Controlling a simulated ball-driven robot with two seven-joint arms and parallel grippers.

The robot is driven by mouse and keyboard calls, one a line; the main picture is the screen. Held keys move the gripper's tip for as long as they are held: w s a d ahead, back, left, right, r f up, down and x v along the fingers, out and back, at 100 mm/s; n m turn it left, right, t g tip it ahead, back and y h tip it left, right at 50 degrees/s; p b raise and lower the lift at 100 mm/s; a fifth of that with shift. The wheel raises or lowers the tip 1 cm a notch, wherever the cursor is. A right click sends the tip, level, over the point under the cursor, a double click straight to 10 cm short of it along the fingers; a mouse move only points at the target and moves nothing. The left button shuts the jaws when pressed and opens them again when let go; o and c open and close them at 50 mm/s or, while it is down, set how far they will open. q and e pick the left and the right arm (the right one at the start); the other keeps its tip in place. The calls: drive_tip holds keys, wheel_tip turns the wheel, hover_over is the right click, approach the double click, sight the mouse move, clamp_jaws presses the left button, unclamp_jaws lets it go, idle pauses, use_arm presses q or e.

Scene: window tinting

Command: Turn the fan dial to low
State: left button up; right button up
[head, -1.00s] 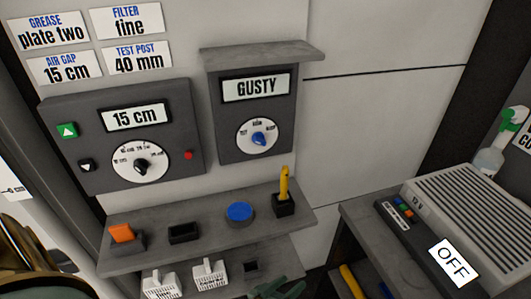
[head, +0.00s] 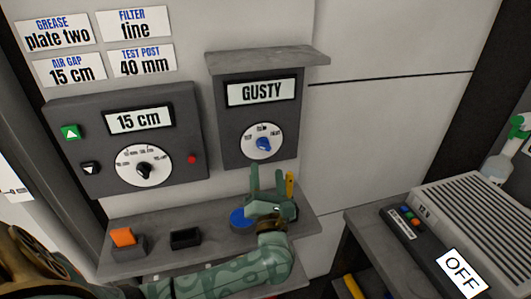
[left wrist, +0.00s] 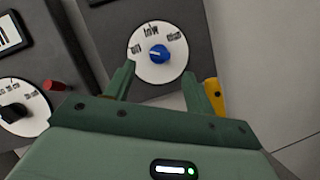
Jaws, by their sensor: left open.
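The fan dial (head: 262,143) is a blue knob on a white round plate, on a dark grey box under a display (head: 261,92) reading GUSTY. Its plate bears small printed words, too small to read surely in the head view. In the left wrist view the blue knob (left wrist: 158,54) sits ahead, between and beyond my finger tips, with a word like "low" above it. My left gripper (head: 267,172) is open and empty, just below the dial, fingers pointing up at it and apart from it. My right gripper is not in view.
A second box with a 15 cm display (head: 139,120), black knob (head: 144,169) and red button (head: 192,160) is at left.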

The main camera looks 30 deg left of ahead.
sight(265, 148)
use_arm(q)
drive_tip(key=x, duration=0.7)
drive_tip(key=shift+d, duration=0.1)
drive_tip(key=c, duration=1)
